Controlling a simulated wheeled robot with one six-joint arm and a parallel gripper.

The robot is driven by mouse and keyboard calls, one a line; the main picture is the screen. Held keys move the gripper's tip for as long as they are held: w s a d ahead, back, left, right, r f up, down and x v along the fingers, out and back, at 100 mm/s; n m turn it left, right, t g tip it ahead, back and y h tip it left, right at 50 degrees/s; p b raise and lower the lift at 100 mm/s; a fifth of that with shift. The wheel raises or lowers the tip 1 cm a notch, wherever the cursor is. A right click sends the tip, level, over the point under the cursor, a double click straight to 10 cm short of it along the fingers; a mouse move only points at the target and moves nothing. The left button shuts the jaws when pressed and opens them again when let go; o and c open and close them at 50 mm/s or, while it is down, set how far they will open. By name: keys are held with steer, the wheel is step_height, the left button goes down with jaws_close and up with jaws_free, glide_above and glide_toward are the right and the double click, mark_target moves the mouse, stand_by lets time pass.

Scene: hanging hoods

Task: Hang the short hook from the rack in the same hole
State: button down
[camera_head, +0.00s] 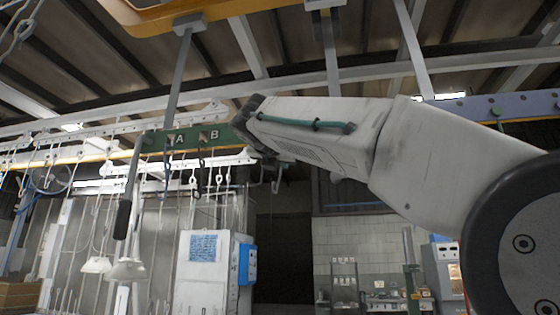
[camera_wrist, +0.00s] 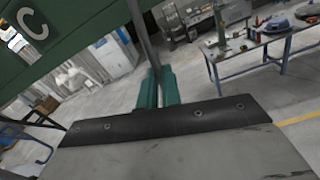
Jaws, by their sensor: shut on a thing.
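The rack is a green bar (camera_head: 215,137) with the white letters A and B in the head view. In the wrist view its green face (camera_wrist: 65,40) with a letter C fills the upper left. My gripper (camera_wrist: 158,86) shows two green fingers shut on a thin dark metal rod, the short hook (camera_wrist: 145,40), which runs up past the rack's edge. In the head view my arm hides the gripper and the rack's right part. A small pale curved hook end (camera_head: 277,182) shows below my arm. Whether the hook sits in a hole cannot be told.
Dark hooks (camera_head: 169,165) hang near A and B. A white cabinet (camera_head: 205,270) stands below. A blue-framed workbench (camera_wrist: 265,55) is in the wrist view, with open floor nearby.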

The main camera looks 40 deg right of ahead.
steer(key=c, duration=1.5)
jaws_free()
steer(key=v, duration=0.7)
steer(key=shift+s+a, duration=0.2)
steer(key=shift+a, duration=0.15)
